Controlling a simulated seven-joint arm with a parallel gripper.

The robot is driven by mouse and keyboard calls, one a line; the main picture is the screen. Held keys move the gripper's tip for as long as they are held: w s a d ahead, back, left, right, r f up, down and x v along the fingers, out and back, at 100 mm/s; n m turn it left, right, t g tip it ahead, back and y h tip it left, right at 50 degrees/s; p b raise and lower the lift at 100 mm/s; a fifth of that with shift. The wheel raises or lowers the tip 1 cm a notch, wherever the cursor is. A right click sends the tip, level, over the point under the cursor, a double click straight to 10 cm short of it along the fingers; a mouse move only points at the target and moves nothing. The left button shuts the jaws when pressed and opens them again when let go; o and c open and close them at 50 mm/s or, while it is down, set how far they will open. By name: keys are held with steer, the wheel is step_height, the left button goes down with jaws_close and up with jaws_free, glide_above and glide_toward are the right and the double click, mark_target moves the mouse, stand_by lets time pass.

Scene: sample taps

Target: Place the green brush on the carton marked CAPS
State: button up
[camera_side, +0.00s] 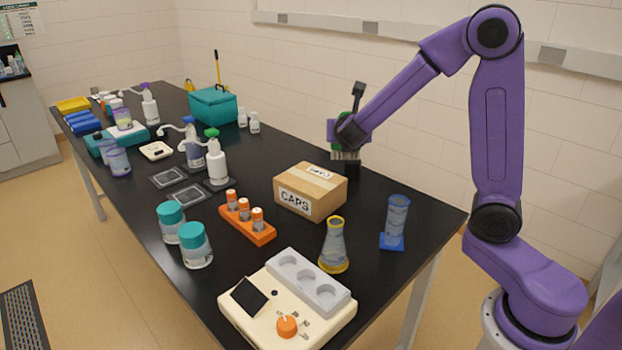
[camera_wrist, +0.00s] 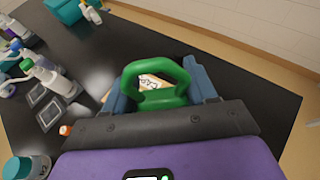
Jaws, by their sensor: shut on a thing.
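My gripper (camera_side: 346,150) is shut on the green brush, beyond and to the upper right of the carton in the side view. In the wrist view, the brush's green loop handle (camera_wrist: 157,67) lies between the two blue-grey fingers. In the side view, only bits of green and pale bristles (camera_side: 345,157) show below my gripper; the rest is hidden. The brown cardboard carton marked CAPS (camera_side: 326,204) stands closed on the black table, with nothing on its top. In the wrist view, part of the carton shows through the handle loop.
An orange rack (camera_side: 262,237) of capped vials stands left of the carton. A yellow-rimmed flask (camera_side: 334,255) and a blue-based cylinder (camera_side: 395,220) stand in front and to the right. A cream device (camera_side: 262,322) sits at the near end. The table behind the carton is fairly clear.

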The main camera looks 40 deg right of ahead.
steer(key=shift+w+a+r, duration=0.15)
steer(key=shift+a, duration=0.2)
steer(key=w+d+f, duration=0.1)
steer(key=w+f, duration=0.3)
steer(key=w, duration=0.5)
steer(key=shift+d+f, duration=0.2)
steer(key=shift+d, duration=0.15)
steer(key=w+f, duration=0.4)
steer(key=shift+d+f, duration=0.3)
steer(key=shift+f, duration=0.1)
steer(key=shift+w+f, duration=0.25)
steer(key=shift+f, duration=1.55)
steer(key=shift+f, duration=0.15)
steer(key=o, duration=1.1)
steer(key=shift+c, duration=0.2)
